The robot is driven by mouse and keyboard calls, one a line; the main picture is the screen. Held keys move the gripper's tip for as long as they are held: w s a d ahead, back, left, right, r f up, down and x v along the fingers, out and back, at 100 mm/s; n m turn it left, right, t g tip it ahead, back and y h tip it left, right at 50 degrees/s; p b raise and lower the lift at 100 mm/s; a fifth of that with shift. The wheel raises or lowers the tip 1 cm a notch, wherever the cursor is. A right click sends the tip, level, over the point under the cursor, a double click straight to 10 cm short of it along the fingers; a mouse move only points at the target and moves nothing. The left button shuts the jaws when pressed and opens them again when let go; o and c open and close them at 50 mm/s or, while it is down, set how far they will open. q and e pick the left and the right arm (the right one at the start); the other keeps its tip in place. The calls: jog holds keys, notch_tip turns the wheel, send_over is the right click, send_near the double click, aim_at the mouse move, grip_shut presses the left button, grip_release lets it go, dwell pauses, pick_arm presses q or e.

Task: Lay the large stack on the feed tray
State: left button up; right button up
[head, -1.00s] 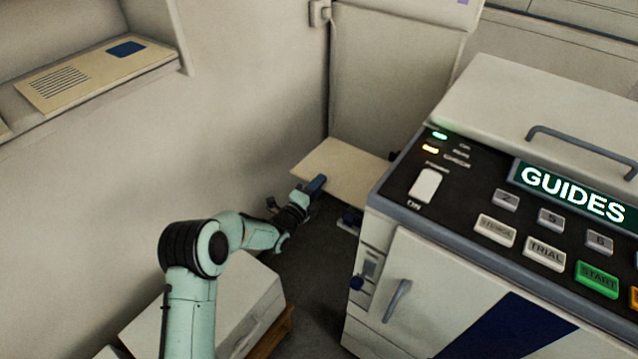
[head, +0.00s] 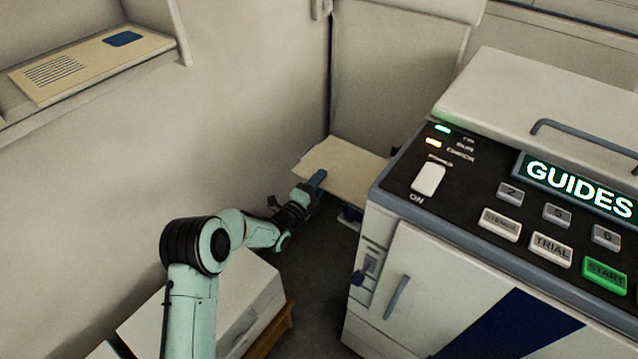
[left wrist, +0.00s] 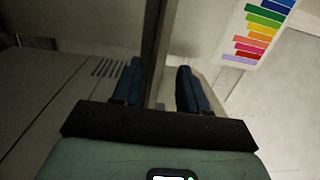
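A flat cream slab (head: 345,166), which looks like the feed tray, juts from the left side of the machine. I cannot tell whether a stack lies on it or whether its top is bare. My left gripper (head: 315,187) is at the slab's near left edge. In the left wrist view its two blue fingers (left wrist: 158,92) stand apart with no object visible between them. A pale surface shows beside the right finger. No stack can be clearly made out. My right gripper is not in view.
The machine (head: 455,265), with a lit GUIDES display and buttons, fills the right side. A wall stands behind my left arm. A white block (head: 255,293) with a wooden edge sits low at left. A shelf holds a cream panel (head: 90,65). Dark floor shows between.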

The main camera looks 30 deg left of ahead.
pick_arm(q)
jog(key=shift+f, duration=0.15)
jog(key=shift+s, duration=0.1)
jog(key=s+p, duration=0.2)
jog(key=s, duration=1.1)
jog(key=shift+a+f+p, duration=0.15)
jog(key=shift+a+p, duration=0.05)
jog(key=shift+p, duration=0.1)
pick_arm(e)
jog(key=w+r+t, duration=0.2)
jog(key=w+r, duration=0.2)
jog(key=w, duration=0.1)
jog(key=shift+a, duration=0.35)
pick_arm(q)
jog(key=shift+s, duration=0.1)
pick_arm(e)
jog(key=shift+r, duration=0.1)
